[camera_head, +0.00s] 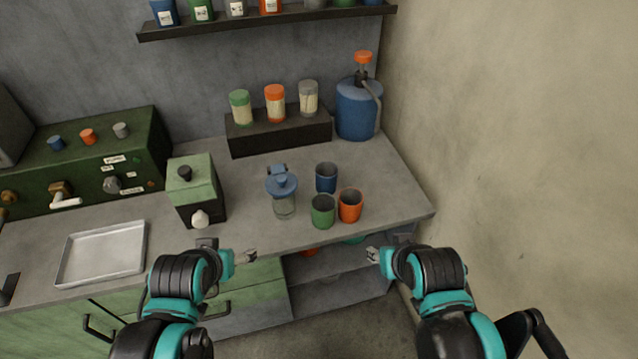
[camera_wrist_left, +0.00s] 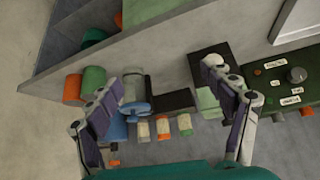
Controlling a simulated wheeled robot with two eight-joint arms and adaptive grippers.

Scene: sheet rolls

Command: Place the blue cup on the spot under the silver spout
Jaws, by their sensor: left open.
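The blue cup (camera_head: 326,178) stands upright on the grey counter, behind the green cup (camera_head: 322,212) and the orange cup (camera_head: 350,206). My left gripper (camera_head: 248,256) is open and empty at the counter's front edge, apart from the cups. Its spread fingers show in the left wrist view (camera_wrist_left: 172,72). My right gripper (camera_head: 374,255) is in front of the counter; its opening is too small to tell.
A lidded glass jar (camera_head: 284,195) stands left of the cups. The green-and-black machine (camera_head: 195,190) stands between it and the dispenser. A metal tray (camera_head: 102,254) lies front left. A blue pump jug (camera_head: 357,110) and a rack of jars (camera_head: 280,133) stand behind. A wall is at right.

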